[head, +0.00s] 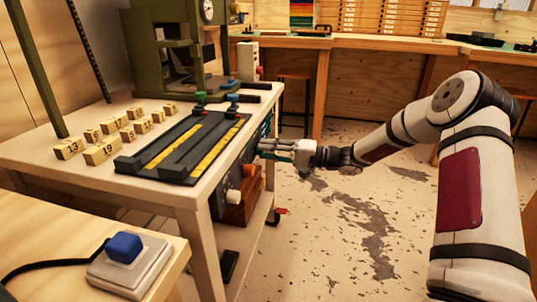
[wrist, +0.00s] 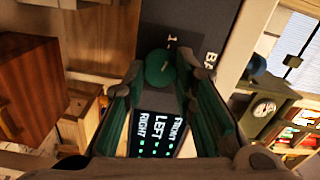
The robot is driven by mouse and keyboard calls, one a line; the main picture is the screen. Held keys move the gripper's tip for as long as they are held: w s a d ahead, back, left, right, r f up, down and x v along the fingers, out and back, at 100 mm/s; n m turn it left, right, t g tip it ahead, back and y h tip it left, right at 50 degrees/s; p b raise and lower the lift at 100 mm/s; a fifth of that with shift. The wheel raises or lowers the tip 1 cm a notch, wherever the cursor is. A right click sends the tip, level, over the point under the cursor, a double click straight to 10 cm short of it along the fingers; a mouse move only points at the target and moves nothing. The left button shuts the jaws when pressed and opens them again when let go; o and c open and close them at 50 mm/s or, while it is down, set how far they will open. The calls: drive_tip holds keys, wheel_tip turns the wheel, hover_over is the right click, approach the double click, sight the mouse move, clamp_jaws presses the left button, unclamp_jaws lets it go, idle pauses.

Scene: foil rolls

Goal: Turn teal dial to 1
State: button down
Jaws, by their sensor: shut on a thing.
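The teal dial (wrist: 158,68) sits on the dark front panel (wrist: 190,20), between my fingers in the wrist view. My gripper (wrist: 162,80) is shut on the dial, one finger on each side. A "1" mark is printed on the panel just beyond the dial; the dial's pointer cannot be made out. In the head view my gripper (head: 264,148) reaches in from the right to the bench's side panel. The dial is hidden there by the fingers.
A lit display (wrist: 155,135) reading FRONT, LEFT and RIGHT is beside the dial. Numbered blocks (head: 102,151) and black rails (head: 185,145) lie on the bench top. The floor (head: 340,230) right of it is clear.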

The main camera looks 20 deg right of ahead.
idle(0.4)
drive_tip(key=c, duration=1.3)
unclamp_jaws()
drive_tip(key=shift+d, duration=0.1)
drive_tip(key=v, duration=1.2)
